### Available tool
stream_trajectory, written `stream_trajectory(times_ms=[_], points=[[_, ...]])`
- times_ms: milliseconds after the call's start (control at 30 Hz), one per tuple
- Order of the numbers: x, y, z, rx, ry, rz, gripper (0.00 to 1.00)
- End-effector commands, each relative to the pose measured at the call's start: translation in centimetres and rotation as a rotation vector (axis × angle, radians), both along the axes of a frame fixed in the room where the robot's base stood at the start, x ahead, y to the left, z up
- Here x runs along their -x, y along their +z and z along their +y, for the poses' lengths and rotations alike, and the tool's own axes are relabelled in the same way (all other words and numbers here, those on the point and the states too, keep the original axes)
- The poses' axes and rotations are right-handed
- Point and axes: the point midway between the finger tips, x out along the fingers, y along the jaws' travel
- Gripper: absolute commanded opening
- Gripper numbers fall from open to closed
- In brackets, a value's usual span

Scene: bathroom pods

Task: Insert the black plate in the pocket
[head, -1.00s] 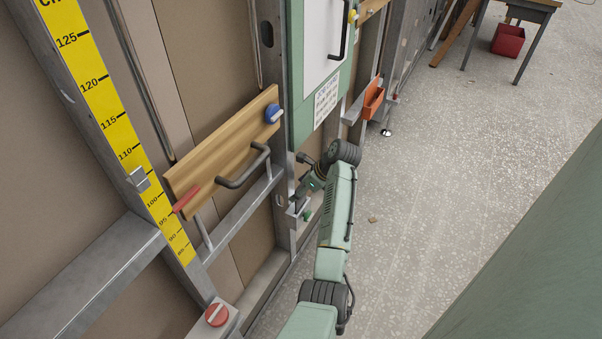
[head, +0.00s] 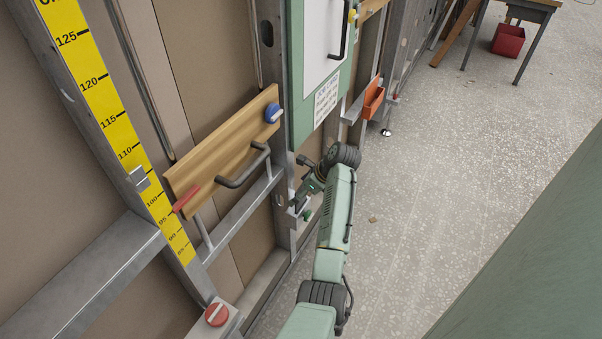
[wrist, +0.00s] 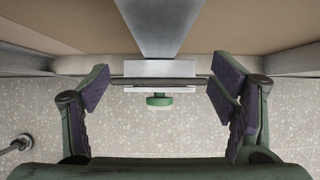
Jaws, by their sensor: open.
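In the wrist view, a thin dark strip that looks like the black plate (wrist: 160,81) lies edge-on across a light metal bracket (wrist: 150,68). A green knob (wrist: 159,100) sits just below it. In the head view, my gripper (head: 303,192) is at the wall post by the small bracket, and the plate is too small to make out there. An orange open-topped holder (head: 373,100), possibly the pocket, hangs on the wall farther along.
A wooden board (head: 222,150) with a grey handle (head: 243,168) and blue knob is left of my gripper. A green-framed white panel (head: 318,45) is above. A red knob (head: 216,314) is at the lower left.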

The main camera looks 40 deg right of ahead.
Motion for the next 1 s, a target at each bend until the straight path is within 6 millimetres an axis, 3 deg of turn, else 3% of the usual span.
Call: stream_trajectory(times_ms=[367,800,1000], points=[[0.2,0.2,-0.1,-0.001,0.0,0.001,0.81],[4.2,7.4,-1.8,0.002,-0.001,-0.002,0.81],[5.5,9.6,-2.3,0.0,0.0,0.0,0.81]])
